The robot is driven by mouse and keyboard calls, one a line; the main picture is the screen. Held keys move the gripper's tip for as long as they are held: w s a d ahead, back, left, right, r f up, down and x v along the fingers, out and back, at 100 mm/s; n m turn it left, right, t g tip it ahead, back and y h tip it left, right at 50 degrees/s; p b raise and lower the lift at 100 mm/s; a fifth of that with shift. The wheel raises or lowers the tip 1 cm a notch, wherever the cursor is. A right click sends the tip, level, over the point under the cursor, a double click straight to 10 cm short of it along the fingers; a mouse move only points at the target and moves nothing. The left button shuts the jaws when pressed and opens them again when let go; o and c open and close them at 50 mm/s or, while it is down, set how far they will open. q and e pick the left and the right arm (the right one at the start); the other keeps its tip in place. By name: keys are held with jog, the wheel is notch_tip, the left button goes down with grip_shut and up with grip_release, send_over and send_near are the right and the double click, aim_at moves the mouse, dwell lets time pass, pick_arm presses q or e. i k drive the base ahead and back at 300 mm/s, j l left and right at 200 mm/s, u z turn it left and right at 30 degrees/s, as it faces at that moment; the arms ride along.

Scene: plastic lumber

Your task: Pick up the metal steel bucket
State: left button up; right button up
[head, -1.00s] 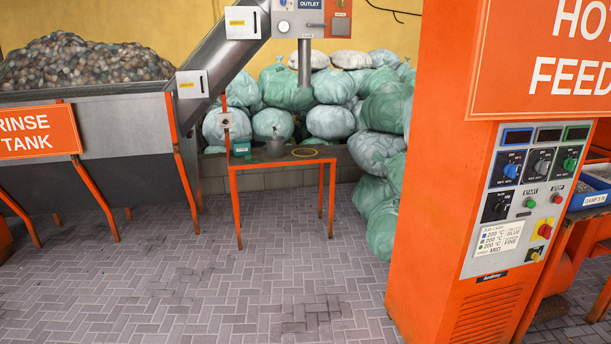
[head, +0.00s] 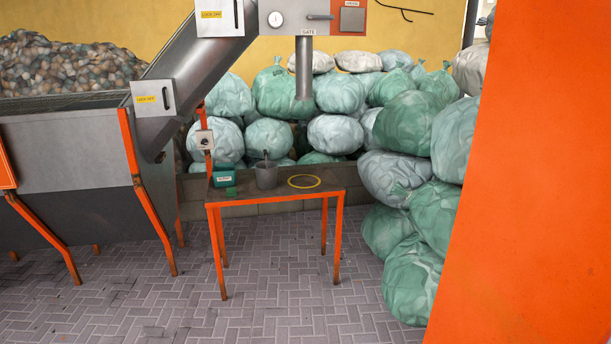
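A small grey metal bucket (head: 266,176) stands upright on an orange-legged table (head: 325,195) in the middle of the head view. A dark handle or tool sticks up from its top; I cannot tell which. A yellow ring (head: 304,182) lies on the tabletop to its right. A small green box (head: 223,175) stands to its left. Neither of my grippers shows in the view.
A rinse tank (head: 75,150) heaped with flakes stands at the left, with a sloping metal chute (head: 195,75). Green and white bags (head: 415,275) are piled behind and to the right. An orange cabinet (head: 540,200) blocks the right side. The paved floor (head: 270,315) before the table is clear.

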aim_at(266, 171)
jog(key=i, duration=1.75)
